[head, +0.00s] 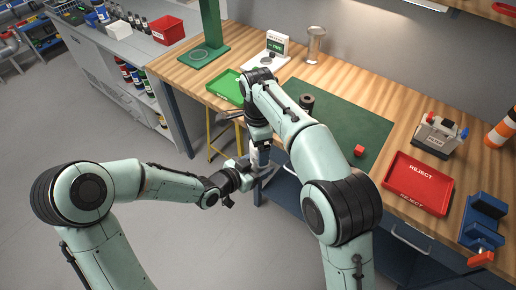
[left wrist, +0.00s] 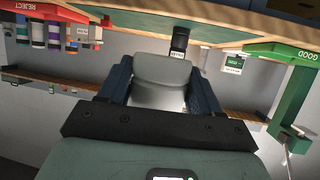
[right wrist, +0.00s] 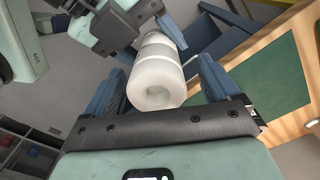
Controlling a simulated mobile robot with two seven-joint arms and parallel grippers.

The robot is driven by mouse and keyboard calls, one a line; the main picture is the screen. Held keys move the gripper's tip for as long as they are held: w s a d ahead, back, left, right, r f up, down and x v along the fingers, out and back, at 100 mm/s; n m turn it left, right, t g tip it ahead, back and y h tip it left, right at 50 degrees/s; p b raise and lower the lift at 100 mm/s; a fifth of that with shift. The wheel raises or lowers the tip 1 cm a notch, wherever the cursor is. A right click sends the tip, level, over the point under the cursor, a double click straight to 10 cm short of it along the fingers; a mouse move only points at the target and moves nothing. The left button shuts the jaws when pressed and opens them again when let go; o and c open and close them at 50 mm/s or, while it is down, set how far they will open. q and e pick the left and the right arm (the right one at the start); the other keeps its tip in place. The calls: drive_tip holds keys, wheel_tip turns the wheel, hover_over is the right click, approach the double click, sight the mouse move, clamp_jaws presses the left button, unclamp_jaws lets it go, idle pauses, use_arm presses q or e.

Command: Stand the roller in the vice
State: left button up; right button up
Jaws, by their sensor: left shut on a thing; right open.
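The roller (right wrist: 158,80) is a pale, whitish cylinder with a hole in its end. My left gripper (head: 242,178) is shut on it, in front of the bench's front edge in the head view. In the left wrist view the roller (left wrist: 164,78) fills the space between the fingers. My right gripper (head: 262,148) is open, and its fingers stand on either side of the roller's holed end. I cannot tell whether they touch it. The blue vice (head: 486,212) with a red handle part stands at the bench's right end, far from both grippers.
On the bench are a red REJECT tray (head: 418,184), a green tray (head: 224,86), a dark cylinder (head: 307,104) and a red cube (head: 359,151) on a green mat (head: 345,125). A labelled box with coloured knobs (head: 437,132) stands behind the REJECT tray. The floor at left is clear.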

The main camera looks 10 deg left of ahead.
drive_tip(key=shift+f, duration=1.05)
drive_tip(key=c, duration=1.2)
use_arm(q)
drive_tip(key=o, duration=1.3)
use_arm(e)
drive_tip(key=shift+c, duration=0.7)
